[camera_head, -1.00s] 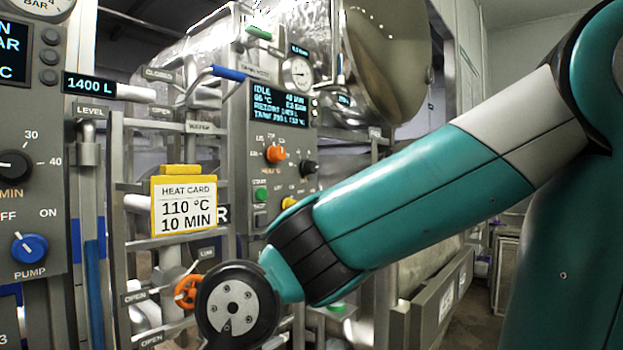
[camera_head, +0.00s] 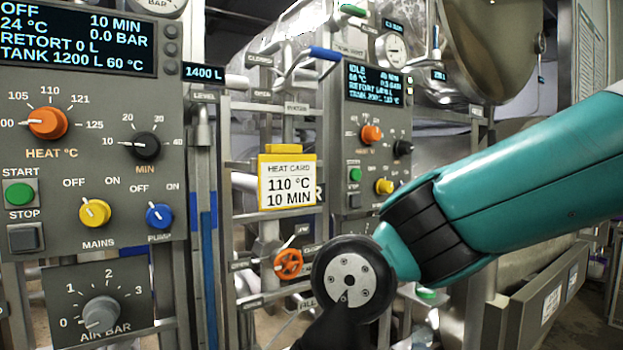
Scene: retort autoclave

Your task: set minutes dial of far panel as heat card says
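The heat card (camera_head: 287,184) hangs on the rails in the middle and reads 110 °C, 10 MIN. The far panel (camera_head: 350,125) stands behind it to the right. Its screen (camera_head: 374,83) shows IDLE and small lines too blurred to read surely. Its black minutes dial (camera_head: 403,147) sits right of an orange knob (camera_head: 371,134); its pointer setting is too small to tell. My arm reaches in from the right, and its round wrist end is below and in front of the far panel, apart from the dial in the picture. My gripper's fingers are not visible.
The near panel (camera_head: 120,215) fills the left, with its own MIN dial (camera_head: 146,145), pointing near 10, and several other knobs. An orange valve wheel (camera_head: 288,263) sits just left of my wrist. A blue-handled lever (camera_head: 324,54) sticks out left of the far panel.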

